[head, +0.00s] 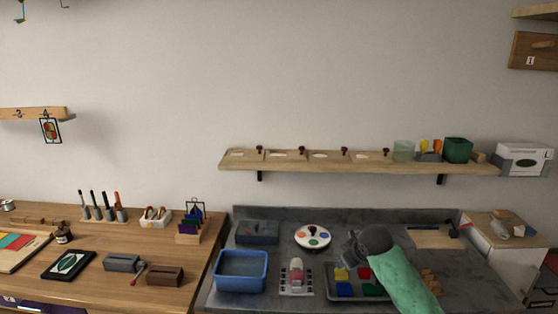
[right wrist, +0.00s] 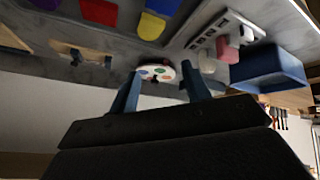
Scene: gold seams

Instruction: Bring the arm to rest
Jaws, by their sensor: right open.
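My right arm (head: 402,278), in a green sleeve, reaches up from the bottom right of the head view over the grey counter. Its dark wrist (head: 372,240) is above the tray of coloured blocks and hides part of it; the fingertips are hard to make out there. In the right wrist view my right gripper (right wrist: 160,88) shows two blue-grey fingers spread apart, with nothing between them. A white round palette (right wrist: 156,72) shows beyond the gap. My left gripper is in neither view.
The grey counter (head: 218,297) holds a blue basin (head: 241,271), the palette (head: 312,236), a grey tray (head: 333,293) of coloured blocks and a board (head: 432,237). A wooden shelf (head: 340,164) runs above it. The wooden desk (head: 100,290) at left holds several tools.

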